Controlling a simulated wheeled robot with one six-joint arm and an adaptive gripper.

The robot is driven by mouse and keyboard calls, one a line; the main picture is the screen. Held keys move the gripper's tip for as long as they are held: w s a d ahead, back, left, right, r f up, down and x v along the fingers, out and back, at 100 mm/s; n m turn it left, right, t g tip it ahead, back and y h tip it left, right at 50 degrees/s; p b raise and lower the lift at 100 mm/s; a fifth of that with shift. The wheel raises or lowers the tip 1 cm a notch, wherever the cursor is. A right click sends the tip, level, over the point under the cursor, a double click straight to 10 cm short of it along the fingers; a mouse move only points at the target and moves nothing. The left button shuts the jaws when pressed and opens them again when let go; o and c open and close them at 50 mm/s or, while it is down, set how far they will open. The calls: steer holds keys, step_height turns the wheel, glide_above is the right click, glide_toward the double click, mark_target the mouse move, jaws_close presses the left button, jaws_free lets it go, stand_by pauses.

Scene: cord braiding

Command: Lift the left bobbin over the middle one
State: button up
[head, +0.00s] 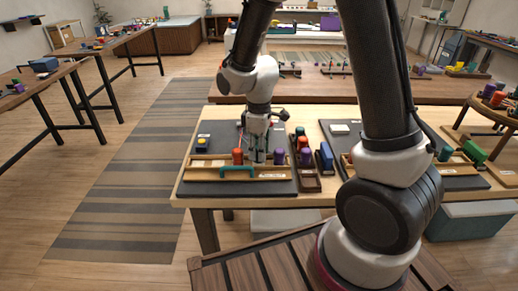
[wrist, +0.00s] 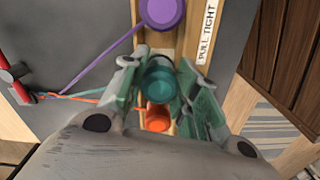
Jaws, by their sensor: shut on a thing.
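My gripper (head: 258,158) is over the wooden bobbin rail on the near table, between a red-orange bobbin on its left and a purple bobbin (head: 280,157) on its right. In the wrist view its fingers are closed around a teal bobbin (wrist: 171,78). The orange bobbin (wrist: 157,117) shows just below it, partly between the fingers, and the purple bobbin (wrist: 160,12) stands apart at the top. Purple, teal and orange cords run left to a red-and-black post (wrist: 12,75). I cannot tell whether the teal bobbin is clear of the rail.
A teal handle (head: 237,169) is on the rail's front. A small rack with spare bobbins (head: 303,141) and a blue block (head: 326,156) stand to the right. A yellow piece (head: 203,141) lies at the dark board's left.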

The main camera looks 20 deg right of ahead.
steer(key=shift+f, duration=0.65)
steer(key=o, duration=1.1)
steer(key=shift+r, duration=0.1)
